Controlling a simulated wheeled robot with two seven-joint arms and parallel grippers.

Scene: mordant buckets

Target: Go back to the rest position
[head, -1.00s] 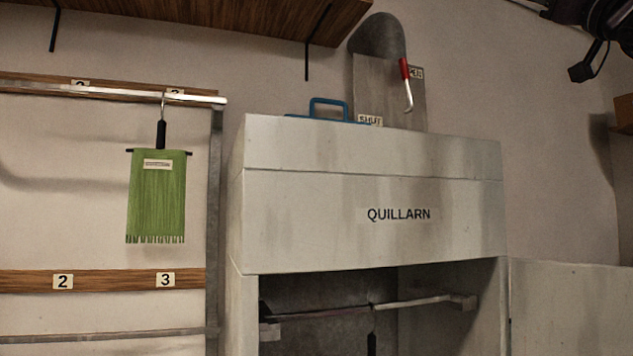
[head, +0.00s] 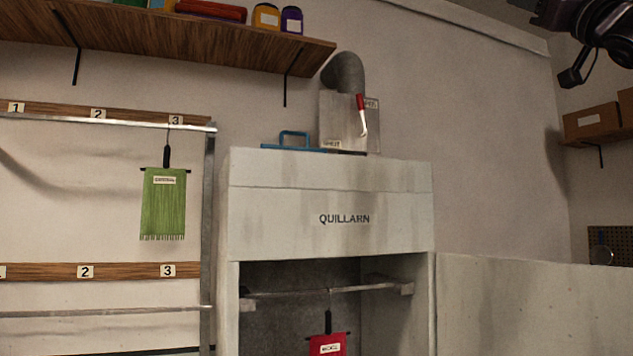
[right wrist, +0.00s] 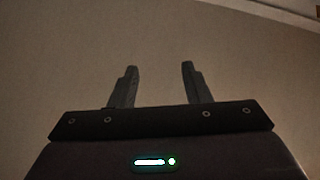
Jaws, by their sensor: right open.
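My right gripper shows in the right wrist view (right wrist: 158,85) with its two fingers apart and nothing between them, in front of a bare wall. In the head view part of my right arm (head: 592,35) is at the upper right corner, raised high and clear of the cabinet. I cannot make out its fingertips there. My left gripper is in neither view.
The pale QUILLARN cabinet (head: 325,205) is open at the front, with a red labelled cloth (head: 328,346) hanging from its inner rail (head: 285,293). A green fringed cloth (head: 163,205) hangs at peg 3. A shelf (head: 170,38) overhangs the left.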

